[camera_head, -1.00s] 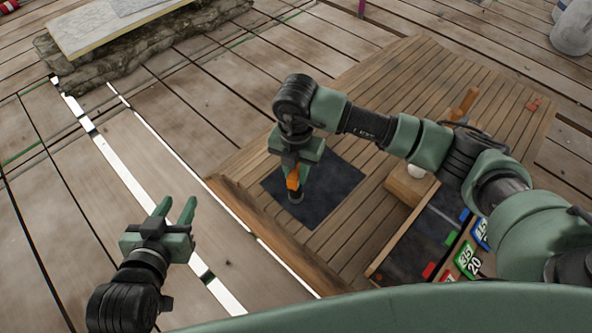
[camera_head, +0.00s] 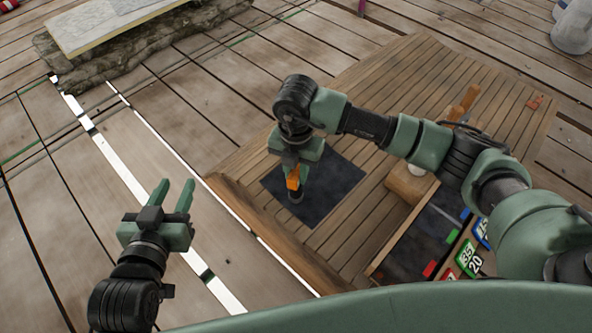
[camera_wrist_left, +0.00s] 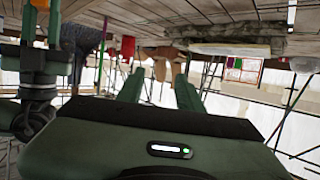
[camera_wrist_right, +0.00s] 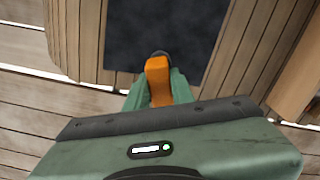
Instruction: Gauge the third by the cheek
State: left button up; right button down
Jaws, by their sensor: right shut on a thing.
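My right gripper (camera_head: 292,172) is shut on an orange-handled tool (camera_head: 293,178) above a dark square mat (camera_head: 337,188) on the slatted wooden table. The tool points down and has a dark round lower end at the mat; I cannot tell whether it touches. In the right wrist view the orange handle (camera_wrist_right: 157,80) sits between the fingers, with the dark mat (camera_wrist_right: 165,35) beyond. My left gripper (camera_head: 172,196) is open and empty, left of the table edge. It also shows open in the left wrist view (camera_wrist_left: 158,84). I cannot make out a cheek or a numbered third piece.
A dark tray (camera_head: 412,249) with coloured pieces lies at the right. Green and blue number cards (camera_head: 469,258) stand beside it. A wooden mallet-like thing (camera_head: 408,186) lies above the tray. A stone slab (camera_head: 110,25) is at the back left.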

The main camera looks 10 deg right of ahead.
pick_arm(q)
jog(key=shift+w+d+r, duration=0.1)
jog(key=shift+w+r, duration=0.05)
jog(key=shift+r, duration=0.1)
pick_arm(e)
jog(key=shift+f, duration=0.15)
jog(key=shift+f, duration=0.2)
pick_arm(q)
jog(key=shift+w+d+r+t+h, duration=0.1)
jog(key=shift+w+r+t+h, duration=0.05)
jog(key=shift+r+t, duration=0.2)
jog(key=shift+w+d+r+t+h, duration=0.15)
jog(key=shift+r+t, duration=0.1)
jog(key=shift+r, duration=0.15)
jog(key=shift+s+a+f, duration=0.2)
jog(key=shift+s+f, duration=0.05)
jog(key=shift+f, duration=0.15)
pick_arm(e)
jog(key=shift+f, duration=0.1)
dwell(1.3)
pick_arm(q)
jog(key=shift+f+g, duration=0.1)
jog(key=shift+g, duration=0.2)
